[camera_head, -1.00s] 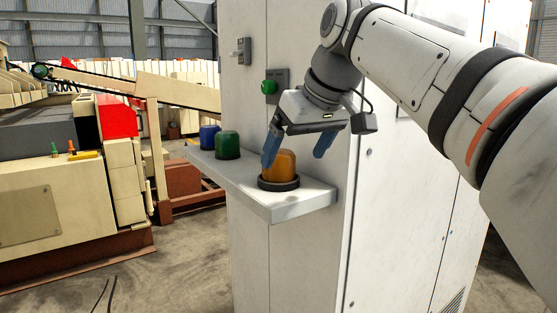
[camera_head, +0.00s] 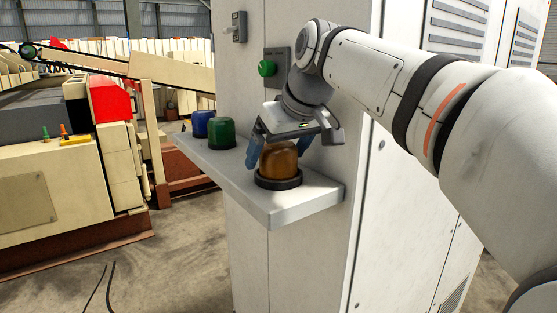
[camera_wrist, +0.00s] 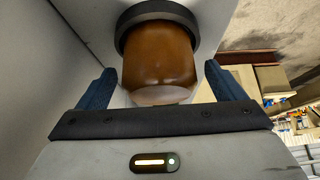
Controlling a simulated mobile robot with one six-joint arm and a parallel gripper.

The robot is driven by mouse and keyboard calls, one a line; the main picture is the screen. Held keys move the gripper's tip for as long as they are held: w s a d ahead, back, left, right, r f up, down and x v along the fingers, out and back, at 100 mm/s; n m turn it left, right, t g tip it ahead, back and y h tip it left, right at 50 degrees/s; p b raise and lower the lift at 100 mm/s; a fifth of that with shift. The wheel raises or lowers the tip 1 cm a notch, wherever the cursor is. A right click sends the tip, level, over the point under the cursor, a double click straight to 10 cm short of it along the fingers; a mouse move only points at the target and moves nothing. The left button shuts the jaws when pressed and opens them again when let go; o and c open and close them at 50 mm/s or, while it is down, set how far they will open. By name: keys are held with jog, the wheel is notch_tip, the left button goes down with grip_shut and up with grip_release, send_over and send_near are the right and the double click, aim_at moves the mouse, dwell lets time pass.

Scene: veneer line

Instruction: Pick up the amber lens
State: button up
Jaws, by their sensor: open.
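The amber lens (camera_head: 279,161) is a domed cap that stands upright in a dark ring (camera_head: 278,183) on a pale shelf (camera_head: 290,211). In the wrist view the amber lens (camera_wrist: 158,62) fills the upper middle, with the dark ring (camera_wrist: 157,13) at its base. My gripper (camera_head: 279,154) is open, directly above and around the top of the lens. Its blue fingers (camera_wrist: 160,88) show on either side of the lens, with visible gaps.
A green lens (camera_head: 222,134) and a blue lens (camera_head: 203,123) stand on the same shelf to the left. A white cabinet (camera_head: 310,260) rises behind the shelf, with a green button (camera_head: 267,68) on its face.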

jog(key=shift+w+f, duration=0.15)
jog(key=shift+f, duration=0.05)
jog(key=c, duration=1.1)
jog(key=shift+r, duration=0.1)
